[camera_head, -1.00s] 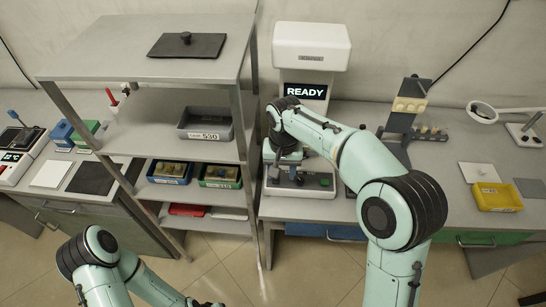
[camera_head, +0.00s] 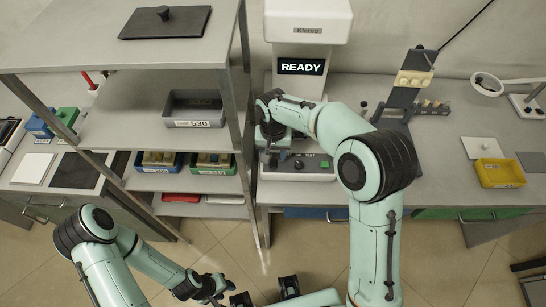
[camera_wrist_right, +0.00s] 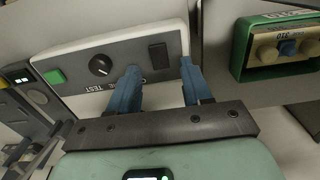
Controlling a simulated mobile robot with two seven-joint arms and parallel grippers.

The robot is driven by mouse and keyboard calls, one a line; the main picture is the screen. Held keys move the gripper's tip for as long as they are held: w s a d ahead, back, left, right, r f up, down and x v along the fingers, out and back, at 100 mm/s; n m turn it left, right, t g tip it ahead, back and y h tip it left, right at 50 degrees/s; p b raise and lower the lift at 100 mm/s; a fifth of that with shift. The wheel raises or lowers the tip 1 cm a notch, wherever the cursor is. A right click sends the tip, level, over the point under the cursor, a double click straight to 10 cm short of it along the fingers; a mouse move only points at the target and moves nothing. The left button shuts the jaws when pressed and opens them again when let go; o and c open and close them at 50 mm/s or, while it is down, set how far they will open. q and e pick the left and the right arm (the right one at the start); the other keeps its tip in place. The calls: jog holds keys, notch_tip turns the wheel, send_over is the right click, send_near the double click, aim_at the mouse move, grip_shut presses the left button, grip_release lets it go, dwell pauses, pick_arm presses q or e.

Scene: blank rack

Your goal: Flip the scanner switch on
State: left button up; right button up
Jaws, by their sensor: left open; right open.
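The scanner (camera_head: 309,25) is a white machine with a lit READY display, behind the bench edge in the head view. Its front panel (camera_wrist_right: 73,55) fills the upper left of the right wrist view, with a black rocker switch (camera_wrist_right: 157,57), a black round knob (camera_wrist_right: 100,65) and a green button (camera_wrist_right: 54,77). My right gripper (camera_wrist_right: 160,82) is open, its blue fingers on either side of the rocker switch in the picture. Contact cannot be told. In the head view my right gripper (camera_head: 271,145) covers the panel's left end. My left gripper (camera_head: 222,290) is open and low, away from the scanner.
A grey shelf rack (camera_head: 190,55) stands close to the left of the scanner, holding a grey bin (camera_head: 194,109) and blue and green bins. A green bin (camera_wrist_right: 243,50) is near the right finger. A yellow tray (camera_head: 500,173) lies on the right bench.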

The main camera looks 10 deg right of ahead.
aim_at(273, 163)
jog(key=shift+f, duration=1.15)
